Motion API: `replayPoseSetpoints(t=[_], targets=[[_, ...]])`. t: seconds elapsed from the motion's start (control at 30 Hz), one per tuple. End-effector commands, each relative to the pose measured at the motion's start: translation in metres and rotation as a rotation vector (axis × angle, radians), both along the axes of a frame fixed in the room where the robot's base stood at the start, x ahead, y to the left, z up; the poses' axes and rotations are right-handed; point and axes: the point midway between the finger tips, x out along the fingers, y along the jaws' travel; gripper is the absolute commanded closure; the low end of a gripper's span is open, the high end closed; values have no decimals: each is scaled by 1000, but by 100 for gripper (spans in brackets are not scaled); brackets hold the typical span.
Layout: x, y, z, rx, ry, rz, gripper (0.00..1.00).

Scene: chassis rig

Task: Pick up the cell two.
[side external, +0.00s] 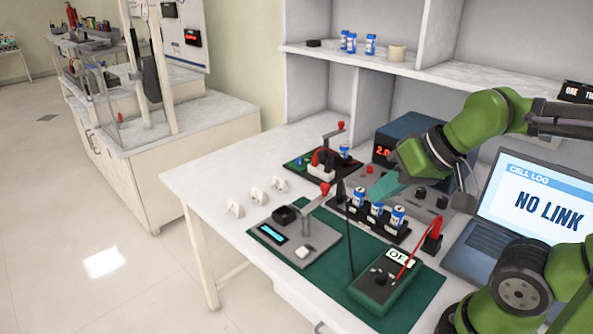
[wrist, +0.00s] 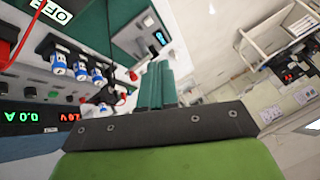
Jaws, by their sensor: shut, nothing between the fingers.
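Three blue-and-white cells stand upright in a black holder (side external: 352,224) on the green mat: a left one (side external: 360,196), a middle one (side external: 377,209) and a right one (side external: 398,217). Their numbers are too small to read, so I cannot tell which is cell two. They also show in the wrist view, with the middle one (wrist: 80,70) between the others. My gripper (side external: 376,197), with teal fingers, is above and behind the row, close to the cells. The fingers (wrist: 158,68) are together and empty in the wrist view.
Another cell (side external: 344,151) stands in a fixture with a red lever behind. A grey device (side external: 296,236) with a screen, a green meter (side external: 384,288) with red and black leads, a power supply (side external: 410,150) and a laptop (side external: 530,210) surround the holder. More cells (side external: 370,45) stand on the shelf.

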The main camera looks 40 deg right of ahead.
Motion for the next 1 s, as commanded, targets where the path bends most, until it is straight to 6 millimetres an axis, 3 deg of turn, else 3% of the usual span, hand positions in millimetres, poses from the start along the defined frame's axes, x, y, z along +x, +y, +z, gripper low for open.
replayPoseSetpoints(t=[0.07, 0.43, 0.8, 0.87, 1.0], targets=[[0, 0, 0, 0, 0, 0, 95], [0, 0, 0, 2, 1, 0, 39], [2, -1, -8, 4, 33, -5, 37], [8, -5, -12, 11, 63, -16, 37], [40, -27, -17, 26, 161, -75, 37]])
